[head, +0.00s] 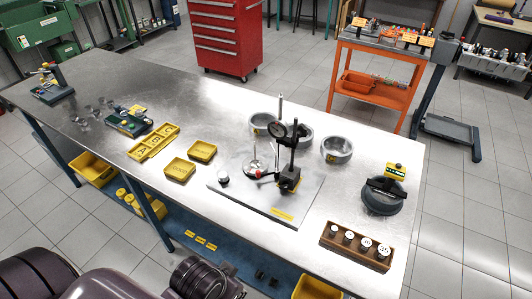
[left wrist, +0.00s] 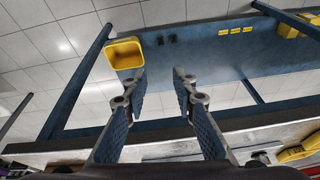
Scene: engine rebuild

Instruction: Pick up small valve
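My left gripper (left wrist: 158,78) shows in the left wrist view with its two fingers apart and nothing between them. It is by the bench's edge, with the blue lower shelf in view beyond the fingertips. Several small silver valve-like parts (head: 77,118) stand at the left of the steel bench in the head view; which is the small valve I cannot tell. Another silver part with a round base and upright stem (head: 254,166) stands on the grey plate (head: 235,197). Neither gripper's fingers show in the head view, and my right gripper is out of view.
A dial gauge stand (head: 290,160) is on the plate. Yellow trays (head: 180,169), grey rings (head: 337,149), a dark round part (head: 383,197) and a wooden block with several cylinders (head: 355,246) occupy the bench (head: 135,215). A yellow bin (left wrist: 125,53) is on the lower shelf.

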